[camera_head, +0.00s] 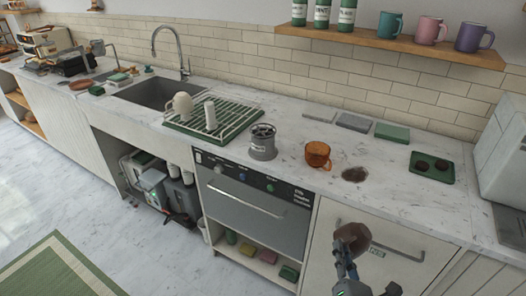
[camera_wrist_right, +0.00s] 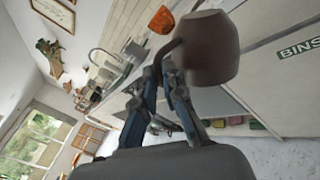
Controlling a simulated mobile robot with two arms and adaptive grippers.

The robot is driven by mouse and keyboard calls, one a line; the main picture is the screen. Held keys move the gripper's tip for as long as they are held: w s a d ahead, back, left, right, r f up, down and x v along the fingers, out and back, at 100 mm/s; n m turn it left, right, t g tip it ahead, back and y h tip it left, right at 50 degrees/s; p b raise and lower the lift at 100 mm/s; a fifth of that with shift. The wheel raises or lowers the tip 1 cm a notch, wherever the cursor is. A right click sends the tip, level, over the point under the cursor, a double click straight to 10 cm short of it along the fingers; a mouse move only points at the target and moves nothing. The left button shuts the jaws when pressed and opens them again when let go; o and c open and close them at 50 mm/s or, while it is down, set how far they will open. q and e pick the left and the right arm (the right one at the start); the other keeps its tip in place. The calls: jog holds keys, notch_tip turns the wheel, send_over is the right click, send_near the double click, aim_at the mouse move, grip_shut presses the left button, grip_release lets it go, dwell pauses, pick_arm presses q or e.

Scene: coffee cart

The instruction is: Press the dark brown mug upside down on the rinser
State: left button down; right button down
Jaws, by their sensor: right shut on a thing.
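The dark brown mug (camera_head: 352,238) is in front of the lower cabinet, off the counter's front edge. My right gripper (camera_head: 345,270) is shut on it from below in the head view. In the right wrist view the mug (camera_wrist_right: 212,50) shows large, with the gripper fingers (camera_wrist_right: 165,78) at its handle. I cannot tell which way the mug's mouth points. My left gripper is not in view.
An orange mug (camera_head: 317,154) stands on the counter (camera_head: 400,205) beside the dark patch. A dish rack (camera_head: 240,122) is further left. Counter front right is clear.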

jog(key=shift+r, duration=0.1)
jog(key=n, duration=0.6)
